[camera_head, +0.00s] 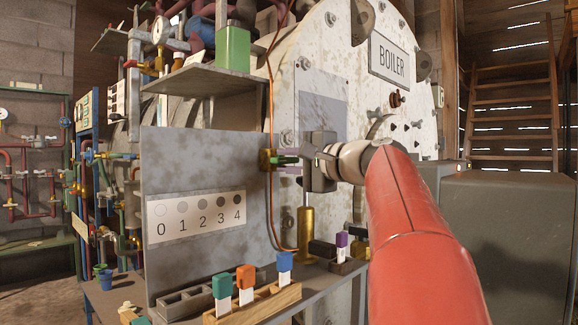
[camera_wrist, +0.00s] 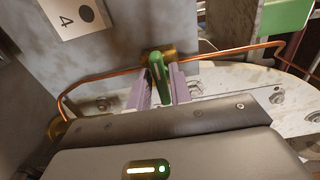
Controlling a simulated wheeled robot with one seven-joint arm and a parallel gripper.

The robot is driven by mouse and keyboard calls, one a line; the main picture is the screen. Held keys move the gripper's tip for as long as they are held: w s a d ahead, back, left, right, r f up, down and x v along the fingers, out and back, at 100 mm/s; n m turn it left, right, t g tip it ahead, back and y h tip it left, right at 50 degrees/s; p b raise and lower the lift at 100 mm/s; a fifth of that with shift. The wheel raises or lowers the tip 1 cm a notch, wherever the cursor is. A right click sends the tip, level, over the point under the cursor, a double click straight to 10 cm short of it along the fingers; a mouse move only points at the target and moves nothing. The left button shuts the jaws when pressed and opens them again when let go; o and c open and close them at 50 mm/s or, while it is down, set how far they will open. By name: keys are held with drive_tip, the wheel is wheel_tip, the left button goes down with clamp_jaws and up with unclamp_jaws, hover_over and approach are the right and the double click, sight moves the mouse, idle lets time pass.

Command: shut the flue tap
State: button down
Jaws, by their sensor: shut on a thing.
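A small tap has a brass body (camera_head: 267,159) and a green handle (camera_head: 284,161). It sits on a thin copper pipe at the right edge of the grey panel. My gripper (camera_head: 289,164) reaches it from the right, in front of the boiler. In the wrist view the green handle (camera_wrist: 159,80) lies between the two pale purple fingers of my gripper (camera_wrist: 159,92), which are shut on it. The brass body (camera_wrist: 158,54) shows just beyond the fingertips. No label naming the tap is readable.
The grey panel (camera_head: 200,265) carries a 0 to 4 shade chart (camera_head: 197,215). A shelf above holds a green can (camera_head: 233,48). Below are a wooden rack (camera_head: 253,303) with coloured stoppers and a brass cylinder (camera_head: 306,230). The boiler (camera_head: 330,50) stands behind.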

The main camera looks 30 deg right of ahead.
drive_tip(key=shift+f, duration=0.1)
idle(0.3)
drive_tip(key=c, duration=1.5)
unclamp_jaws()
drive_tip(key=shift+o, duration=0.2)
drive_tip(key=v, duration=0.7)
drive_tip(key=shift+s, duration=0.4)
drive_tip(key=shift+d, duration=0.1)
